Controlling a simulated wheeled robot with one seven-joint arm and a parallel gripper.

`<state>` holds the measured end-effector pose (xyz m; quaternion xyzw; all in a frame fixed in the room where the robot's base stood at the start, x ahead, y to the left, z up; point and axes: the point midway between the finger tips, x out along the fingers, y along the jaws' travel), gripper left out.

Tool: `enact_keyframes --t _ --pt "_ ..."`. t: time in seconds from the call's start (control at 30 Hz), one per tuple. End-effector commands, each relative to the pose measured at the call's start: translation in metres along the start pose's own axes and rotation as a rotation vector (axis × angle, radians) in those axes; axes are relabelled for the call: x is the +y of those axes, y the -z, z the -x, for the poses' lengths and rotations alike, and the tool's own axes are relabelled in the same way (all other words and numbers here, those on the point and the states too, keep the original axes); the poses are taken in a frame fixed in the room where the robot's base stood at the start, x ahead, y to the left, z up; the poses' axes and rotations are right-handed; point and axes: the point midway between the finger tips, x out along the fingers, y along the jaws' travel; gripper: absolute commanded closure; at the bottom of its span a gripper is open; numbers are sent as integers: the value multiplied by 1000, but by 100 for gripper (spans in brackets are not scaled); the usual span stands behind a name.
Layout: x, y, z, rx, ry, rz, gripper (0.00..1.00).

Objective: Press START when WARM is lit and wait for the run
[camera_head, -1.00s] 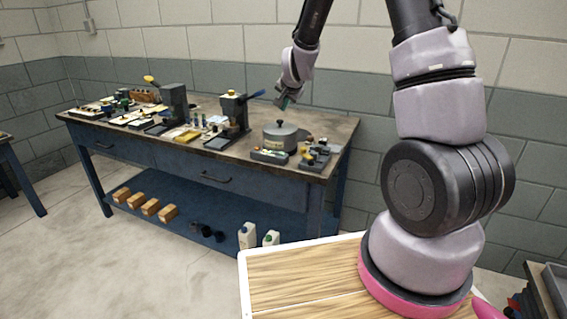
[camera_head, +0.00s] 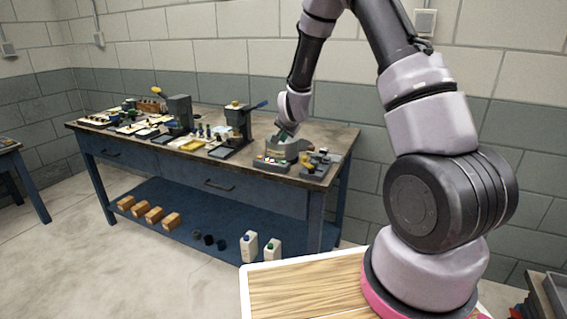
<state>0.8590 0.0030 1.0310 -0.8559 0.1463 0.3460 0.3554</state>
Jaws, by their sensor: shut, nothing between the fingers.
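A round grey pot-like machine (camera_head: 291,151) stands near the right end of the workbench. A small control panel (camera_head: 271,163) with a few coloured spots, green and orange-red among them, sits at its front. The labels are too small to read, so I cannot tell which spot is START or WARM, or whether WARM is lit. My gripper (camera_head: 285,134) is shut and empty. It points down at the pot and covers part of its top, above and behind the panel in the picture. I cannot tell whether it touches anything.
The blue workbench (camera_head: 258,190) also carries a lever press (camera_head: 237,122), a dark machine (camera_head: 179,112) and, right of the pot, a small grey device (camera_head: 318,163). Wooden blocks (camera_head: 154,215) and white bottles (camera_head: 249,246) stand on the lower shelf. Open floor lies in front.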

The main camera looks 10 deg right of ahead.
Motion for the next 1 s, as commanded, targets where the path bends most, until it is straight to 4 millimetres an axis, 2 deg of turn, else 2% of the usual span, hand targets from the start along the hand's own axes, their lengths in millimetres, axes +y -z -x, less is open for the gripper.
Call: enact_keyframes --t 0.2,0.43,1.0 --pt "18 -18 -23 -4 -3 0 100" --pt "29 -28 -39 -1 -2 -1 100" --pt "32 -32 -44 -1 0 0 100"
